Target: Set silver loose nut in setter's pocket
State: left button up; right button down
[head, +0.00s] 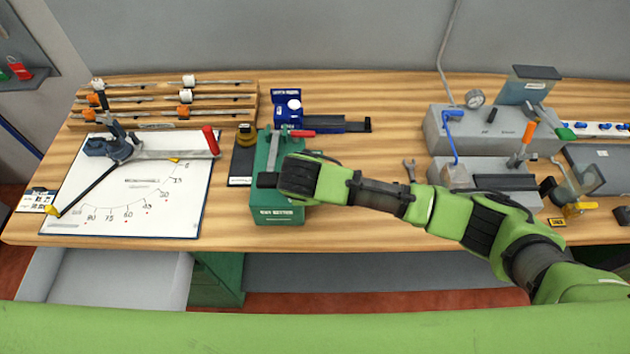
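The setter is a green box (278,215) with a label on its front, standing near the table's front edge left of centre. A grey bar and a red handle (300,133) show at its top. My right arm reaches in from the right, and its gripper (268,180) is over the setter. The arm's wrist covers part of the setter's top. I cannot see the fingers clearly enough to tell open from shut. I cannot make out the silver loose nut or the setter's pocket. My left gripper is not in view.
A white angle board (130,208) with a black-armed tool is at left, below a wooden rack (160,125) of rods. A blue device (288,97) stands behind the setter. A wrench (410,170) and grey test blocks (480,135) are at right. A drawer (110,272) is open below.

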jog(key=shift+f, duration=0.25)
jog(key=c, duration=2)
grip_release()
jog(key=shift+o, duration=0.2)
jog(key=o, duration=0.3)
jog(key=shift+r, duration=0.15)
